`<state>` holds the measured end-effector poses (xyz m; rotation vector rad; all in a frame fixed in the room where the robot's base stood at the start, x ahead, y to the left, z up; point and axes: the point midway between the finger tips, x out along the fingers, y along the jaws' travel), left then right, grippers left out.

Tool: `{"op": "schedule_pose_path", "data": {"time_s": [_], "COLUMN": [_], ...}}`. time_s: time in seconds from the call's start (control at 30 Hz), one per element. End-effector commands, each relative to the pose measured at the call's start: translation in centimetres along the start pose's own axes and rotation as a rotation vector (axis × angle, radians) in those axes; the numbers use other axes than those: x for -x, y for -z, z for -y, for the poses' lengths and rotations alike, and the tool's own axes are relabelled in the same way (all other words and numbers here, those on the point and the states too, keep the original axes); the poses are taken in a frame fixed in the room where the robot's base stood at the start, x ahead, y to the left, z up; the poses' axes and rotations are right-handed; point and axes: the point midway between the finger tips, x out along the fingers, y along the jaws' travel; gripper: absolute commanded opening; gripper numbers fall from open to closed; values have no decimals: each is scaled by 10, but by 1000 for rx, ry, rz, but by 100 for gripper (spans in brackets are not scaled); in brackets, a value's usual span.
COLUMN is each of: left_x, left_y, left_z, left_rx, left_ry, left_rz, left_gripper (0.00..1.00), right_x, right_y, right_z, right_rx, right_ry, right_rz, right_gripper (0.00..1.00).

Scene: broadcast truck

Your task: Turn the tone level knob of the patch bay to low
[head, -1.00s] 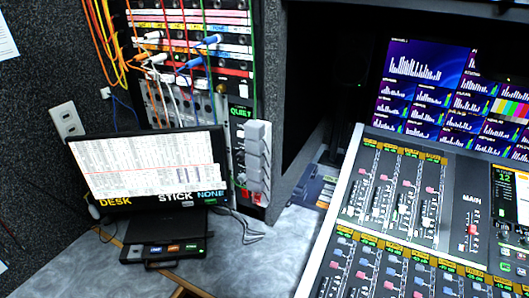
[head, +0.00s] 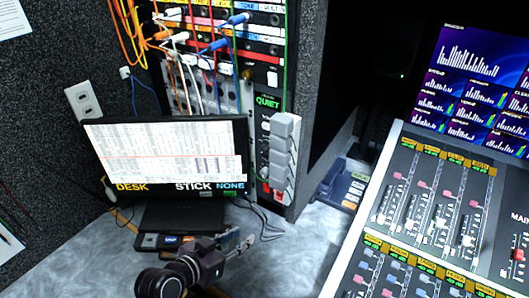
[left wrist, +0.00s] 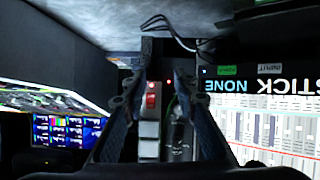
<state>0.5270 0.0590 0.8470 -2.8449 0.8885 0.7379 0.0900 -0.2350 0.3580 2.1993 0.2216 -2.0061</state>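The patch bay (head: 224,50) stands at the back, with rows of jacks and orange, white, blue, red and green cables plugged in. A small brass-coloured knob (head: 247,74) sits at its right side; I cannot read whether it is the tone level knob or where it points. My left gripper (head: 240,246) is low in front of the black tray under the monitor, well below the patch bay. In the left wrist view its two fingers (left wrist: 158,82) are apart with nothing held; a grey block and a red switch show beyond them. My right gripper is not in view.
A monitor (head: 165,155) stands before the patch bay. Right of it, a panel reading QUIET (head: 268,103) carries a stack of grey blocks (head: 283,155). The mixing console (head: 430,215) fills the right.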

Motion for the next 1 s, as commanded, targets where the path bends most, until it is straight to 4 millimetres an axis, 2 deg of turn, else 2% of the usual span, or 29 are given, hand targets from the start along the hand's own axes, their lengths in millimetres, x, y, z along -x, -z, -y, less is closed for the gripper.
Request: {"op": "schedule_pose_path", "data": {"time_s": [0.03, 0.1, 0.2, 0.3, 0.4, 0.47, 0.8, 1.0], "left_x": [-8, -16, -19, -19, -19, -22, -66, -83], "left_y": [32, 74, 129, 164, 181, 185, 208, 215], "left_z": [5, 11, 22, 32, 36, 37, 36, 36], "left_rx": [-22, -44, -64, -72, -72, -72, -70, -71], "left_ry": [-7, -14, -8, 6, 15, 17, 17, 17], "left_rz": [-84, -197, -344, -440, -482, -488, -487, -485], "left_gripper": [27, 27, 27, 27, 27, 27, 27, 27], "right_x": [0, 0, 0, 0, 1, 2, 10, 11], "right_y": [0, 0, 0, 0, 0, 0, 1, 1], "right_z": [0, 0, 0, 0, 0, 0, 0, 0], "right_rx": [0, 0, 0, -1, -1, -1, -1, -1], "right_ry": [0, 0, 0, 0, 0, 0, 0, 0], "right_rz": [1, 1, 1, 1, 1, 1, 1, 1], "right_gripper": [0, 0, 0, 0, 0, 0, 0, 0]}}
